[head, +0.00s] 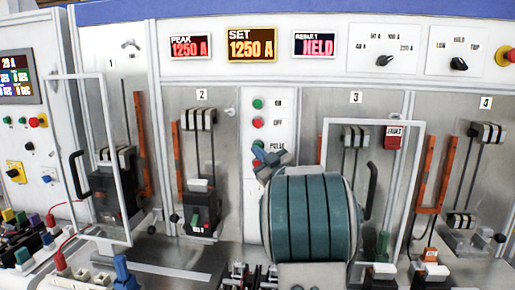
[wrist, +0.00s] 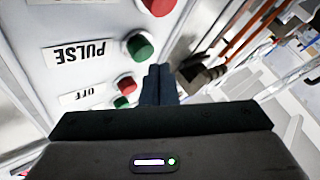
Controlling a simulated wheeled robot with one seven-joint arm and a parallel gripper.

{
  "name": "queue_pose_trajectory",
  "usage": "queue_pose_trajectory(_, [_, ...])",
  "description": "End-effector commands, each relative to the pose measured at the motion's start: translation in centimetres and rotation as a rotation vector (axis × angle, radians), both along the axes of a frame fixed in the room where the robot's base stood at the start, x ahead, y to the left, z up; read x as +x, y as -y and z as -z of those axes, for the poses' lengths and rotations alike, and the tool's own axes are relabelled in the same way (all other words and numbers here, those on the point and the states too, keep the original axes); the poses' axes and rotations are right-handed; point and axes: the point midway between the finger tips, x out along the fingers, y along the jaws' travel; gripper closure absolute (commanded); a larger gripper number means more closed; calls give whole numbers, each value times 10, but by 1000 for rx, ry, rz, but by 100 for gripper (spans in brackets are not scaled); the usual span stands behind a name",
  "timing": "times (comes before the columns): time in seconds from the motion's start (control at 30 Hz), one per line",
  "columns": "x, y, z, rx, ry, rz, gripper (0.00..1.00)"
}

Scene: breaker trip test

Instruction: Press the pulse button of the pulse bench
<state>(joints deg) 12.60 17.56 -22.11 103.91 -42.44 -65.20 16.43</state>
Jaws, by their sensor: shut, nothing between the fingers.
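The pulse button is a green button on a white control strip (head: 285,190). In the wrist view the green pulse button (wrist: 140,47) sits beside an upside-down PULSE label (wrist: 80,52). My gripper (wrist: 160,70) is shut and empty. In the head view my gripper (head: 268,158) is in front of the strip at the PULSE row and partly covers that row. My teal-banded arm hides what is below.
A red OFF button (head: 257,124) and green ON button (head: 257,104) sit above; another red button (wrist: 158,5) is also near. Displays read PEAK 1250 A (head: 190,47), SET 1250 A (head: 251,45) and HELD (head: 318,46). A framed door (head: 324,145) stands right of the strip.

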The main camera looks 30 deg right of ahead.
Motion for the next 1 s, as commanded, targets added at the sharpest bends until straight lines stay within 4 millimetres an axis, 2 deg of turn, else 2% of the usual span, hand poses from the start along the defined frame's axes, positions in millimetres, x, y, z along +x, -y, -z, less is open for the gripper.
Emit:
queue_pose_trajectory(0.67, [0, 0, 0, 0, 0, 0, 100])
queue_pose_trajectory(1.0, [7, 4, 1, -1, -1, 1, 100])
